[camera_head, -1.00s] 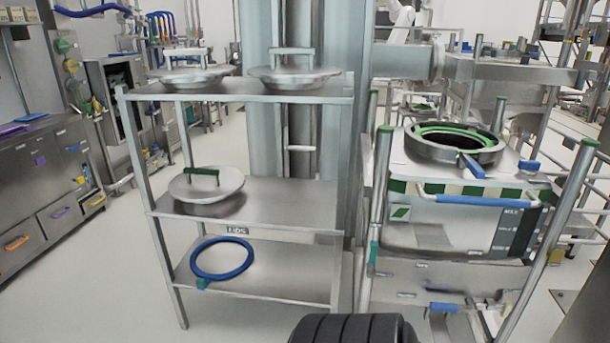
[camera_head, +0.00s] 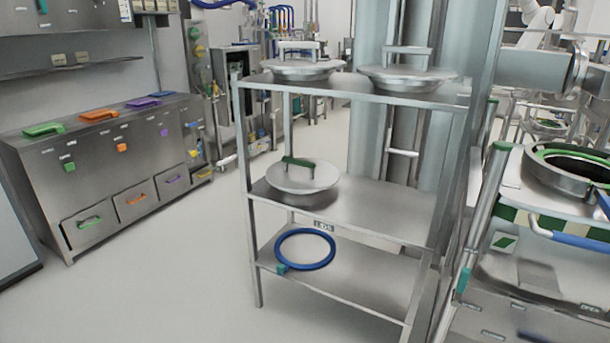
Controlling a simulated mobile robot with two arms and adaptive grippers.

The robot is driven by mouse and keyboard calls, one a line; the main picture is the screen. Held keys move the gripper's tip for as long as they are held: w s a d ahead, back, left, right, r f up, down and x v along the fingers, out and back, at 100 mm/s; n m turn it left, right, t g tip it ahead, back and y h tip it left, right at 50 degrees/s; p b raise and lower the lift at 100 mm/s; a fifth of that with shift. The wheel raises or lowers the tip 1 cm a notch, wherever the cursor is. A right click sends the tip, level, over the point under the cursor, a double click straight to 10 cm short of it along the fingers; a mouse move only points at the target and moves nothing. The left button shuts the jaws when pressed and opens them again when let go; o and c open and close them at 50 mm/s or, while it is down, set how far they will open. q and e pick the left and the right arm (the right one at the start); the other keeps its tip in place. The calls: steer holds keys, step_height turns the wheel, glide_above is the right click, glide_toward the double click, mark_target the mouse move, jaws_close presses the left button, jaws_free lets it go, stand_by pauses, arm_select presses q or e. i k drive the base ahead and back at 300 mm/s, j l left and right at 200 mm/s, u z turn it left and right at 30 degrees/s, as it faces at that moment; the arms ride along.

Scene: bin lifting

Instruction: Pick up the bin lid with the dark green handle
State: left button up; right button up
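The bin lid with the dark green handle (camera_head: 302,178) is a round metal lid. It lies on the middle shelf (camera_head: 375,215) of the metal rack, at the shelf's left end, with its handle upward. Two similar lids with grey metal handles, one at the left (camera_head: 302,70) and one at the right (camera_head: 408,77), sit on the rack's top shelf. Neither of my grippers shows in the head view.
A blue ring (camera_head: 305,250) lies on the rack's bottom shelf. A metal bin with a green inner ring (camera_head: 570,165) stands on a frame at the right. A cabinet with coloured handles (camera_head: 110,165) stands at the left. The floor (camera_head: 190,270) between cabinet and rack is clear.

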mark_target(299, 175)
steer(key=i+j+z, duration=0.3)
steer(key=i+j, duration=0.9)
steer(key=j, duration=0.1)
